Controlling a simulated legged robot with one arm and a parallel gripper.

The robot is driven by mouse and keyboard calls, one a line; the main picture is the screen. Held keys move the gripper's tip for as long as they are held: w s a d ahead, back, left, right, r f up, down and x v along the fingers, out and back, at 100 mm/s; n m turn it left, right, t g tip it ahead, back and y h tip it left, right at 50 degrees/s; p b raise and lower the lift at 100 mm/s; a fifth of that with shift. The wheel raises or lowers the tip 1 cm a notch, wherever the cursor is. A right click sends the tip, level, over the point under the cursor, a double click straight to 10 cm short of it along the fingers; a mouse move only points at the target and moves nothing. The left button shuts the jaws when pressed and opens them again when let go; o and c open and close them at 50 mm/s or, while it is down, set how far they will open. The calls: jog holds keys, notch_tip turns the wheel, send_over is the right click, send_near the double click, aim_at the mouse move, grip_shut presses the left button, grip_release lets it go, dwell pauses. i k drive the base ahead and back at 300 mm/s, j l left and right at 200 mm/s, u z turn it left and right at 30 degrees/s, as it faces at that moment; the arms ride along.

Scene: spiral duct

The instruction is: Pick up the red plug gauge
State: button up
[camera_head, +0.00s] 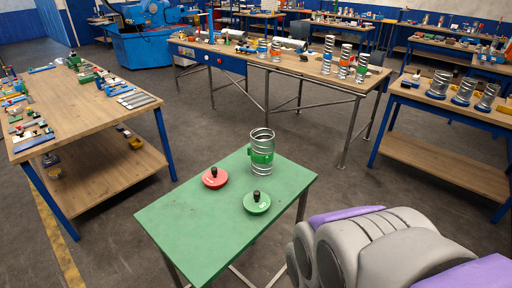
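The red plug gauge (215,178) is a flat red disc with a black knob on top. It lies on the small green table (180,223), left of the table's middle. A similar green disc gauge (257,203) with a black knob lies to its right and nearer. A metal spiral duct (262,141) with a green band stands upright behind them, near the table's far corner. My arm fills the lower right of the view, right of the table. My gripper is not in view.
A wooden workbench (85,104) with tools stands at the left. A long bench (320,72) with spiral ducts stands behind the green table, and another bench (450,105) stands at the right. A blue machine (150,45) is at the back. Open grey floor surrounds the green table.

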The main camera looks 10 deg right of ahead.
aim_at(215, 178)
jog(key=i+j+u, duration=0.2)
jog(key=i+u, duration=0.75)
jog(key=k, duration=0.05)
